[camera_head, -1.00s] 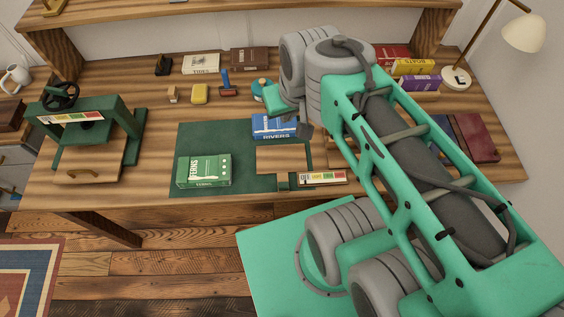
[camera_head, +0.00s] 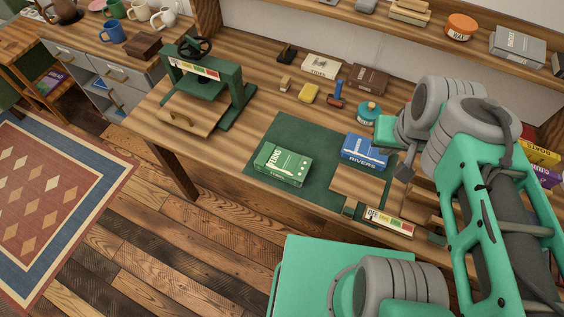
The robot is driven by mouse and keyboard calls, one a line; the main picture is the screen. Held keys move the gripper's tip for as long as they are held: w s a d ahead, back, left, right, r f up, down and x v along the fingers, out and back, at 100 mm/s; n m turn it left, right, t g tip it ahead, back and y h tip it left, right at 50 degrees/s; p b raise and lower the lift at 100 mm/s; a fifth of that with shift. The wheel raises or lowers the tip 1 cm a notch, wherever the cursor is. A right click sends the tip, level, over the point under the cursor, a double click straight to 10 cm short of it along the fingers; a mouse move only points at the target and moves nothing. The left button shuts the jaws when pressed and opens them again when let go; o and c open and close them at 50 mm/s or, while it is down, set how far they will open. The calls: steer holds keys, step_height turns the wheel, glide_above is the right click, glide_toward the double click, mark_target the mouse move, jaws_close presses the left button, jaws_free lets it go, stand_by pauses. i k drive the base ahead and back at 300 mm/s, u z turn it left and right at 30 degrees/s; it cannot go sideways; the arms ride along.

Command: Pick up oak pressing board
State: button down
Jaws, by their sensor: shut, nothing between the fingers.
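A flat plain wooden board (camera_head: 357,183) lies at the front right of the green mat, in front of the blue RIVERS box; which board is the oak pressing board I cannot tell for sure. Another wooden board with a brass handle (camera_head: 190,114) sits at the front of the green press (camera_head: 238,98) on the left. My gripper (camera_head: 404,172) is small in view, shut and empty, above the bench just right of the RIVERS box and the plain board. My arm hides the bench to the right.
A green FERNS box (camera_head: 283,165) and the blue RIVERS box (camera_head: 364,152) rest on the green mat (camera_head: 285,130). A labelled strip (camera_head: 389,221) lies at the front edge.

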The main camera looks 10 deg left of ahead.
mark_target(358, 186)
steer(key=z, duration=0.6)
steer(key=k, duration=1)
steer(key=u, duration=1.3)
steer(key=i, duration=0.5)
steer(key=z, duration=0.05)
